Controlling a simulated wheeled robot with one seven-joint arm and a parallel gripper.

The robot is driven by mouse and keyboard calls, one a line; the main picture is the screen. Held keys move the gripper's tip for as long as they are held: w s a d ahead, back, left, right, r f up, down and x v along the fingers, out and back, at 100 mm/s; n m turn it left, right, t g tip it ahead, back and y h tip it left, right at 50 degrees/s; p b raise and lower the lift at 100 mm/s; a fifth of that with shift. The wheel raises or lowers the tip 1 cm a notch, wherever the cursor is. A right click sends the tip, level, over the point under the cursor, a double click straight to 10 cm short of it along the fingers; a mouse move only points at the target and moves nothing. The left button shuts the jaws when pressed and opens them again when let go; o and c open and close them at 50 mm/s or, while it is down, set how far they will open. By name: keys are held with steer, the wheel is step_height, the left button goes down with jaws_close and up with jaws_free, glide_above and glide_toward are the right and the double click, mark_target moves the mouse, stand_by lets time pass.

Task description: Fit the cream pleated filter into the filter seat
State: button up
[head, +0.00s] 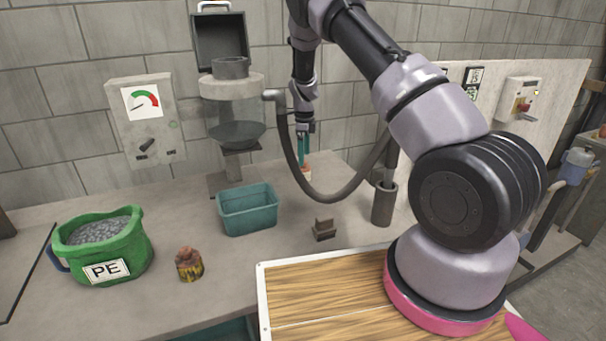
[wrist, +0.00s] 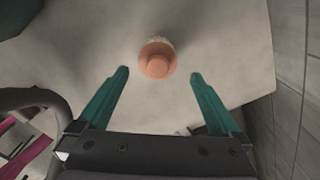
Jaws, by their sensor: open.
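The cream pleated filter (wrist: 157,60) stands on the bench, seen from above in the wrist view. It has an orange round cap with a knob, and a little of its cream edge shows around it. In the head view the filter (head: 306,174) is small, below my gripper (head: 304,148). My gripper (wrist: 160,73) is open and empty, pointing down, with its teal fingers on either side of the filter and apart from it. The filter seat is not clearly seen; it may be the grey ring (head: 231,68) on top of the hopper, under the raised lid (head: 220,42).
A grey hose (head: 318,195) loops close to my gripper. The wall is behind.

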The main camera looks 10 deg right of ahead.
mark_target(303, 171)
steer(key=f, duration=0.4)
steer(key=shift+s+a+f, duration=0.1)
steer(key=shift+a+f, duration=0.1)
steer(key=c, duration=1.3)
steer(key=shift+r, duration=0.15)
